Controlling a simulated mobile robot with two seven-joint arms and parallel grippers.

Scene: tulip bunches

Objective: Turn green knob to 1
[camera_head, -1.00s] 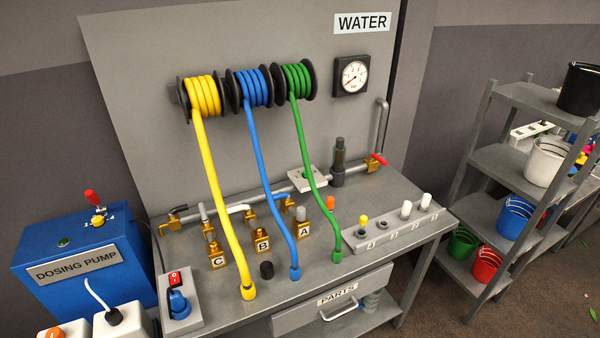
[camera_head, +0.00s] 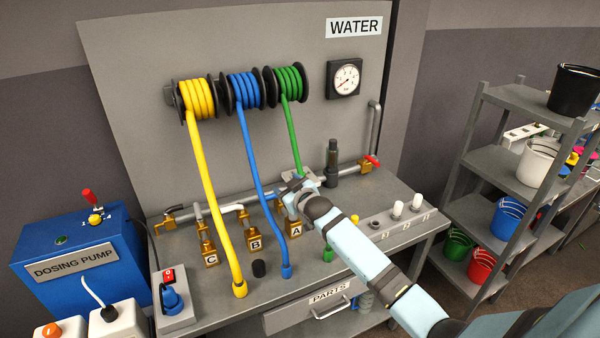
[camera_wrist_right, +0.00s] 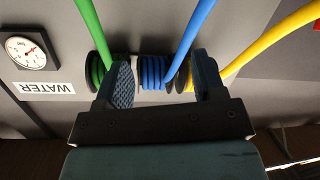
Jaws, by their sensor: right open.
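No clearly readable green knob shows. A small green round part (camera_head: 62,240) sits on top of the blue dosing pump (camera_head: 40,272); it is too small to tell if it is a knob. My right gripper (camera_head: 290,200) is over the bench, in front of the pipe and a pale plate (camera_head: 297,173) that it partly covers. In the wrist view my right gripper (camera_wrist_right: 165,80) is open, its fingers apart with nothing held; the blue hose reel (camera_wrist_right: 152,72) shows beyond them. The green hose (camera_head: 293,140) passes behind my right gripper. My left gripper is not in view.
The yellow hose (camera_head: 207,190) and blue hose (camera_head: 258,180) hang down to the bench left of my right arm. Brass valves A, B and C (camera_head: 211,258) stand there. A gauge (camera_head: 343,79) is on the panel. A shelf (camera_head: 490,210) with buckets stands right.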

